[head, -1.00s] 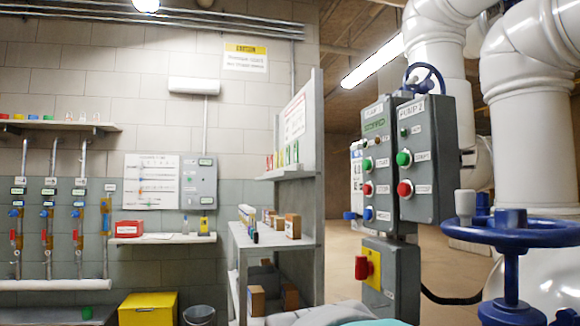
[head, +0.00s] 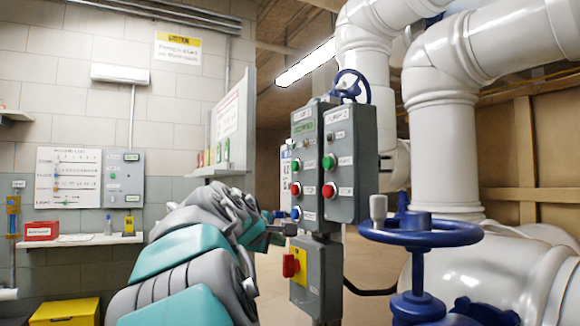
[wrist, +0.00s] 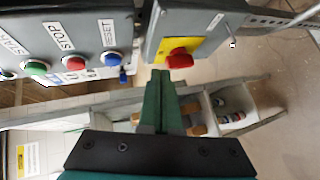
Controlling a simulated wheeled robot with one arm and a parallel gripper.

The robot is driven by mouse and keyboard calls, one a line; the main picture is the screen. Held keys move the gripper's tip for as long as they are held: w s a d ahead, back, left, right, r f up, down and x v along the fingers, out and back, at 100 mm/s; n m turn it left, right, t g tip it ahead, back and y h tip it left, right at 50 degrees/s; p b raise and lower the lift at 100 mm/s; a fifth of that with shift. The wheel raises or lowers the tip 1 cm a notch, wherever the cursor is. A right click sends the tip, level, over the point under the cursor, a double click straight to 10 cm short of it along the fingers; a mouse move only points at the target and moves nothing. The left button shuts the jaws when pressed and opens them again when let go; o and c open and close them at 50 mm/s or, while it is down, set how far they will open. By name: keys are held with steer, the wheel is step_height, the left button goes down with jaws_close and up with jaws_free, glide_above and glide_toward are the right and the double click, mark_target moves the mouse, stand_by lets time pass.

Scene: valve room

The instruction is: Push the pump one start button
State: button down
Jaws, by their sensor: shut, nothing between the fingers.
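The pump one panel is the left grey box (head: 310,160), seen at an angle in the head view. Its green start button (head: 297,165) sits above a red stop button (head: 296,189) and a blue reset button (head: 296,212). In the wrist view the green button (wrist: 37,68) labelled START is at the far left, beside red STOP (wrist: 75,63) and blue RESET (wrist: 109,58). My gripper (wrist: 160,76) is shut and empty. Its tips point at the gap near the reset end and the lower switch box, apart from the start button. In the head view its tips are small and partly hidden.
The PUMP 2 panel (head: 350,165) adjoins on the right, with similar green and red buttons. Below is a box with a red switch (head: 293,263) on a yellow plate. A blue valve wheel (head: 420,234) and white pipes (head: 445,150) stand right. A shelf is behind my arm.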

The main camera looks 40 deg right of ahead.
mark_target(295, 166)
steer(key=w+r+n+t+h, duration=0.2)
steer(key=w+r+n, duration=0.2)
steer(key=r, duration=0.5)
steer(key=w+a+r+n+t+h, duration=0.1)
steer(key=w+r+n+t+h, duration=0.1)
steer(key=r, duration=0.7)
steer(key=w+n+h+p, duration=0.1)
steer(key=w+n, duration=0.1)
steer(key=w, duration=0.1)
steer(key=shift+w+a, duration=0.3)
steer(key=shift+w, duration=0.05)
steer(key=shift+d, duration=0.1)
steer(key=s+d, duration=0.2)
steer(key=d, duration=0.6)
steer(key=shift+d, duration=0.25)
steer(key=shift+d, duration=0.1)
stand_by(0.5)
steer(key=shift+s+d, duration=0.1)
steer(key=shift+d, duration=0.2)
